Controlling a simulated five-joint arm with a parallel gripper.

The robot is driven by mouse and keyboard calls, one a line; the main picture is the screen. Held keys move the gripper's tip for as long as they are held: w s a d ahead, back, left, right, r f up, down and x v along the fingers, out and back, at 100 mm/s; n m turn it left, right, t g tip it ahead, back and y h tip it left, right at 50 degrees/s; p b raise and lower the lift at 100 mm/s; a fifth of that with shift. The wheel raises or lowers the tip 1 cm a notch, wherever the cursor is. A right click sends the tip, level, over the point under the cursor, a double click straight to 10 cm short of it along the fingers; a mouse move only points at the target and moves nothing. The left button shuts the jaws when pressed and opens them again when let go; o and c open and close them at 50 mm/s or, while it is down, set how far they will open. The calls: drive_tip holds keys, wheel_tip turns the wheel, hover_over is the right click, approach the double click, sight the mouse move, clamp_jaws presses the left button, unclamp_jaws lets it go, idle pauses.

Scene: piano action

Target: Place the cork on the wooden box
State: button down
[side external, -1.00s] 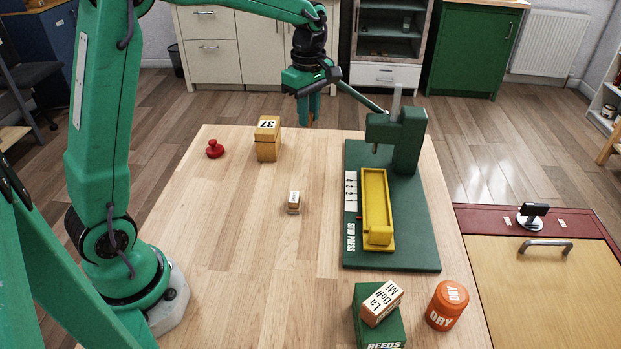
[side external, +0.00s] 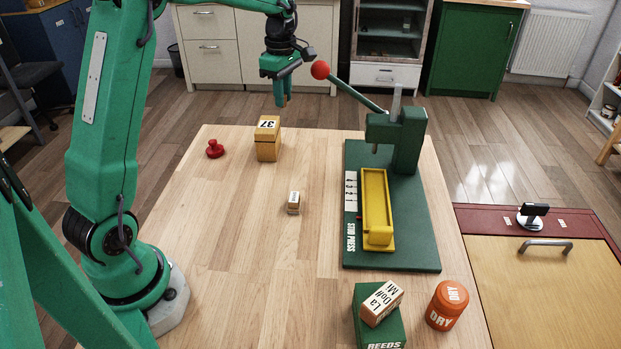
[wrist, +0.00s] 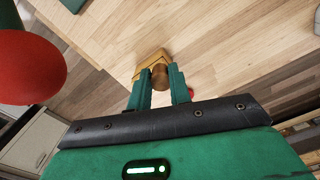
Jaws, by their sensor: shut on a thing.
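My gripper (side external: 281,100) is in the air behind the far edge of the table, above and slightly right of the wooden box in the side view. It is shut on the cork (wrist: 159,76), a brown round piece between the fingertips in the wrist view. In the side view the cork cannot be made out clearly. The wooden box (side external: 267,150), yellow-brown with a white label reading 37, stands near the table's far edge. In the wrist view the box (wrist: 150,60) shows beyond the cork, partly hidden by it. The cork appears apart from the box.
A green stud press (side external: 408,140) with a yellow tray stands right; its lever's red ball (side external: 320,70) is just right of my gripper. A red knobbed piece (side external: 215,149) is left of the box. A small block (side external: 294,202) stands mid-table, with clear wood around it.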

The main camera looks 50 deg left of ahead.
hover_over(269, 125)
wheel_tip(269, 125, down, 5)
drive_tip(key=shift+a, duration=0.1)
drive_tip(key=shift+f, duration=2.05)
drive_tip(key=c, duration=1.3)
unclamp_jaws()
drive_tip(key=shift+f, duration=0.1)
wheel_tip(269, 125, up, 12)
drive_tip(key=shift+r, duration=0.15)
